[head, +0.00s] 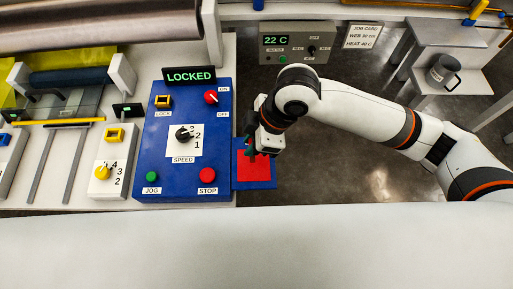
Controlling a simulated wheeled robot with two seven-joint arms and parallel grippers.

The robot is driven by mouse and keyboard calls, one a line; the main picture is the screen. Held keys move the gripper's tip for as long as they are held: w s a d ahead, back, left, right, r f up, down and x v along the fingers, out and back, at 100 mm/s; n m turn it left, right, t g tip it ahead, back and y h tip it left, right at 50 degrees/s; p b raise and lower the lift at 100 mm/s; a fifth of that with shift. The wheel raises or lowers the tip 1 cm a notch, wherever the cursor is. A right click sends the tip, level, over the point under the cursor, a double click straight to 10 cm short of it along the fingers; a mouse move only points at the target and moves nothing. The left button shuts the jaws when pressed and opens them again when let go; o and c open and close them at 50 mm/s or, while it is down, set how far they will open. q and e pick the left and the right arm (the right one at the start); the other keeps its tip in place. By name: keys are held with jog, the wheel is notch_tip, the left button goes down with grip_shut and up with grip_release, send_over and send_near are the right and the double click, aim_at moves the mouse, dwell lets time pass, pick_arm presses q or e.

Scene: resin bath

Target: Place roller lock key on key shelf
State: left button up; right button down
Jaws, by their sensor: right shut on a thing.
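The key shelf (240,182) is a small blue ledge with a red pad (262,167), fixed at the right side of the blue control console. My right gripper (251,153) points down over the back left part of the red pad. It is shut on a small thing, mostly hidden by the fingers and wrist. I take this to be the roller lock key, but its shape cannot be made out. Whether it touches the pad is unclear. My left gripper is out of view.
The blue console (150,140) has a LOCKED display (190,77), a yellow lock socket (163,101), a red switch (211,97), a speed knob (184,134), a green jog button (152,176) and a red stop button (208,175). A heater box (297,46) stands behind. Floor shows right of the shelf.

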jog(key=shift+d+f, duration=0.1)
jog(key=shift+f, duration=2.1)
jog(key=c, duration=1.3)
grip_release()
jog(key=shift+f, duration=0.1)
jog(key=shift+o, duration=0.2)
